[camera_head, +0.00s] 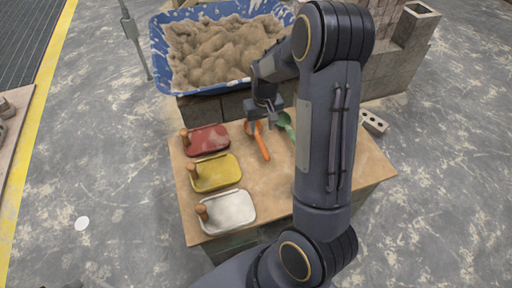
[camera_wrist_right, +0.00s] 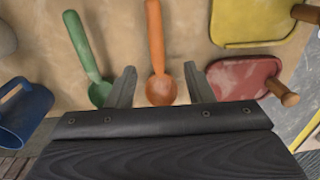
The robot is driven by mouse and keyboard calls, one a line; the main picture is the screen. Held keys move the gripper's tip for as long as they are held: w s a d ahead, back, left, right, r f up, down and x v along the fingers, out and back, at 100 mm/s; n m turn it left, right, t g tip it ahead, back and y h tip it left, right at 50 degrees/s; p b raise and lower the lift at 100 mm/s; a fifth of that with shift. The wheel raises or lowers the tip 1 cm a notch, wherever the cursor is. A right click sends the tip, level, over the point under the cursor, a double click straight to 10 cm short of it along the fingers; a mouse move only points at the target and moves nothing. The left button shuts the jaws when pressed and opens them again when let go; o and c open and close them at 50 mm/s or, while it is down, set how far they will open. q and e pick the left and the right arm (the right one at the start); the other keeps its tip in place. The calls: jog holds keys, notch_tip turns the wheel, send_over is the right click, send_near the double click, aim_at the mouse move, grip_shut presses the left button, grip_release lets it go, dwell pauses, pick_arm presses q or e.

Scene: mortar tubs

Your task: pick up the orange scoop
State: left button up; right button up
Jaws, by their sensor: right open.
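The orange scoop (camera_head: 262,146) lies on the tan board (camera_head: 268,190), with its handle toward the front. My right gripper (camera_head: 264,116) is over its far end and hides part of it in the head view. In the right wrist view the orange scoop (camera_wrist_right: 156,45) shows with its bowl between the two open fingers of my right gripper (camera_wrist_right: 159,76). I see no firm hold on it; whether the fingers touch it I cannot tell. My left gripper is not in view.
A green scoop (camera_head: 286,124) lies right of the orange one. Red (camera_head: 208,140), yellow (camera_head: 216,173) and white (camera_head: 230,209) plates with wooden handles lie at left. A blue tub (camera_head: 160,62) of mortar stands behind. A blue cup-like tool (camera_wrist_right: 28,108) shows in the wrist view.

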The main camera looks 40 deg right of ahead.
jog(key=b, duration=0.1)
send_over(261, 142)
jog(key=f, duration=0.5)
jog(key=shift+s+d+f, duration=0.1)
jog(key=shift+s, duration=0.1)
notch_tip(261, 142, down, 5)
jog(key=b, duration=0.3)
jog(key=shift+f, duration=0.15)
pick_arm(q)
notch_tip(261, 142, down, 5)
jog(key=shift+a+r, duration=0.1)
pick_arm(e)
jog(key=shift+w, duration=0.1)
grip_shut()
